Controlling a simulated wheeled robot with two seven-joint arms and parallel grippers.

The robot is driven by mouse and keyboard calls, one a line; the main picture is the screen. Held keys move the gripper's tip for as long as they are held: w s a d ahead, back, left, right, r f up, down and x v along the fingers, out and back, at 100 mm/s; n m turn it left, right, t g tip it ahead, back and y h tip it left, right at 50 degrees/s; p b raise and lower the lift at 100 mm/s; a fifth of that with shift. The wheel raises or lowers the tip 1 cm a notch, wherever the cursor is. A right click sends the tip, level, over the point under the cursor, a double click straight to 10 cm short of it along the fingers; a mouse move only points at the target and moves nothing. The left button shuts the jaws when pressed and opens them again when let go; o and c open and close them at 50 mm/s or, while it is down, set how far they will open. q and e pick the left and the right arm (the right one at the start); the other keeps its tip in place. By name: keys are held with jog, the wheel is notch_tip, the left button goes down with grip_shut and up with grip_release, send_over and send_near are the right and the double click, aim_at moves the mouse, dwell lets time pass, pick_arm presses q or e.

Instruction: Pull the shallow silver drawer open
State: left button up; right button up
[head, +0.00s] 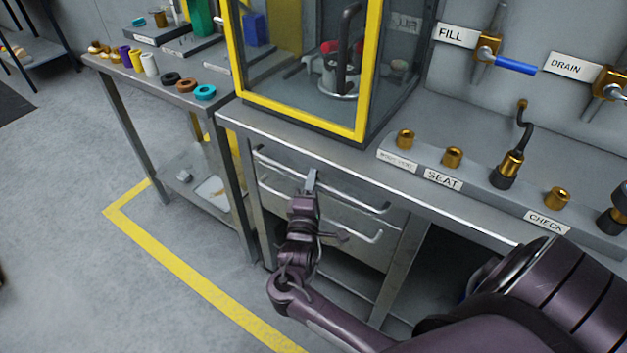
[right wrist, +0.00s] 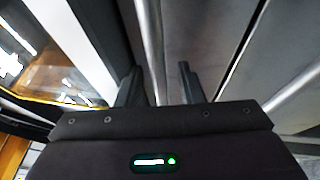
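The shallow silver drawer (head: 284,171) is the upper one under the bench and looks shut. Its long bar handle (head: 350,196) runs across its front. My right gripper (head: 312,178) is at this handle, in front of the drawer. In the right wrist view the gripper (right wrist: 159,84) is open, with its two dark fingers apart. The silver handle bar (right wrist: 150,45) shows between them, closer to the left finger. I cannot tell whether either finger touches it. My left gripper is not in view.
A lower drawer with its own handle (head: 365,238) sits below. Above is the bench (head: 300,137) with a yellow-framed glass case (head: 300,110). A side table (head: 180,97) with small parts stands left. Floor with a yellow line (head: 190,275) is free in front.

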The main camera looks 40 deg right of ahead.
jog(key=shift+w+d, duration=0.1)
grip_shut()
dwell(0.4)
